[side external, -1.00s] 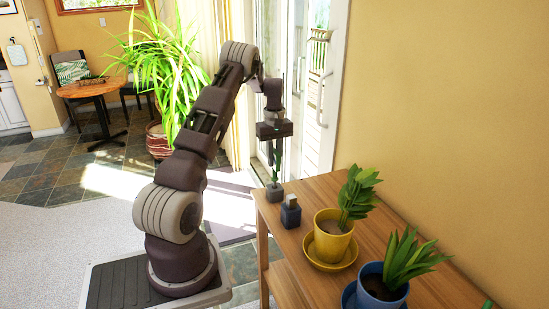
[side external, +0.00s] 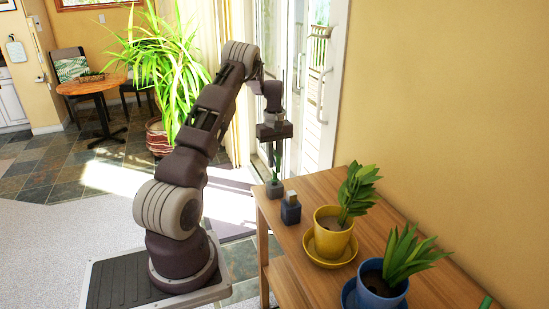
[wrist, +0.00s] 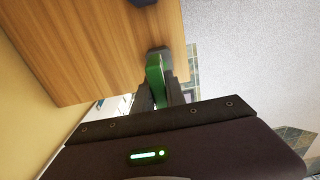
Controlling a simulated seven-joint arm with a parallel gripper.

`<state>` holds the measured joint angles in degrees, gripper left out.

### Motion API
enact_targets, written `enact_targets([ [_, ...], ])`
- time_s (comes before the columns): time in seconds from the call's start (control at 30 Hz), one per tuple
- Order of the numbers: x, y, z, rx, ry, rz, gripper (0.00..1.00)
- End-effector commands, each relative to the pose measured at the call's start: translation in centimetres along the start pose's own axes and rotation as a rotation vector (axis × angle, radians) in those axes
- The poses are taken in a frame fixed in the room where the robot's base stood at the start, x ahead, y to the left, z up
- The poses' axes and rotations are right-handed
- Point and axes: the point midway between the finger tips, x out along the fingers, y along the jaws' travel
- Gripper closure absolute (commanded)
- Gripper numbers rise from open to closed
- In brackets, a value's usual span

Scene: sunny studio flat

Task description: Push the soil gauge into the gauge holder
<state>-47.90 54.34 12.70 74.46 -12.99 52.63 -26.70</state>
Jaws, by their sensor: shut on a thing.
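The soil gauge is a slim green piece (wrist: 154,73), seen between my fingers in the wrist view. The gauge looks upright. Its lower end meets a small dark grey block (side external: 274,189), which looks like the gauge holder. The block also shows at the far end of the gauge in the wrist view (wrist: 158,50). I cannot tell how deep the gauge sits in it, as my fingers hide part of it.
A small dark blue bottle-like item (side external: 291,211) with a grey top stands close to the right of the block. A yellow pot (side external: 331,240) and a blue pot (side external: 380,290) with plants stand farther right on the wooden table (side external: 300,262). The table's left edge is close.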

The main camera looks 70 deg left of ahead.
Motion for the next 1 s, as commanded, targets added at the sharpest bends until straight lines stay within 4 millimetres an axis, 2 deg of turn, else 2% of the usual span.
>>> enact_targets([
  [1.0,1.2,0.0,0.0,0.000,0.000,0.000,1.00],
])
